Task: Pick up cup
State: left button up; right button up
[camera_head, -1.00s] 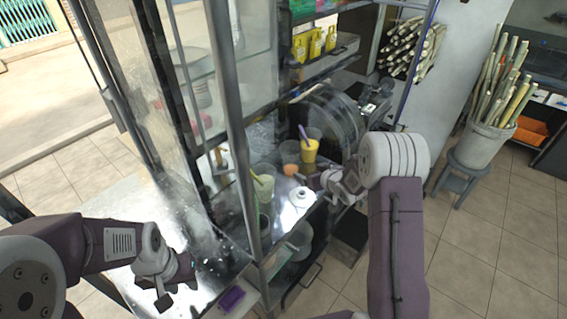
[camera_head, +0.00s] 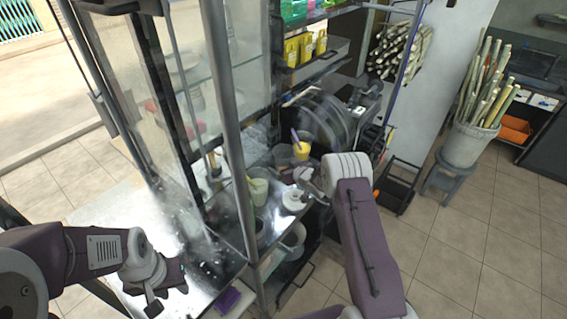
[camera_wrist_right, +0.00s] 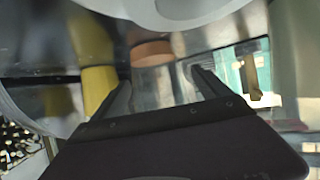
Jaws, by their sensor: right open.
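Several cups stand on the metal counter. A cup with yellow contents and a purple straw (camera_head: 302,147) is at the back. A cup with orange contents (camera_head: 284,156) stands beside it, and a pale green cup (camera_head: 259,186) is nearer. My right gripper (camera_wrist_right: 165,92) is open. In the right wrist view an orange round shape (camera_wrist_right: 151,52) shows beyond and between its fingers, and a yellow shape (camera_wrist_right: 97,85) is left of them. In the head view the right fingers are small and partly hidden by the wrist. My left gripper (camera_head: 158,292) is low over the counter's left part, away from the cups.
A white round container (camera_head: 294,201) sits at the counter's front edge, close to my right wrist. A glass cabinet post (camera_head: 228,130) rises left of the cups. A bucket of cane (camera_head: 468,145) stands on a stool at the right. Yellow packs (camera_head: 305,46) sit on a shelf above.

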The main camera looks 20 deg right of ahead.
aim_at(280, 156)
jog(key=shift+w+d+f, duration=0.1)
jog(key=shift+w+f, duration=0.05)
jog(key=shift+w, duration=0.05)
jog(key=shift+s, duration=0.1)
jog(key=c, duration=1.5)
jog(key=shift+o, duration=0.2)
notch_tip(280, 156, up, 2)
jog(key=shift+r+b, duration=0.1)
jog(key=shift+b, duration=0.2)
notch_tip(280, 156, up, 2)
jog(key=s+d+r+b, duration=0.1)
jog(key=s+d+r, duration=0.5)
jog(key=s, duration=0.3)
jog(key=shift+s+d+r+b, duration=0.25)
jog(key=shift+d+r+b, duration=0.05)
jog(key=shift+r, duration=0.15)
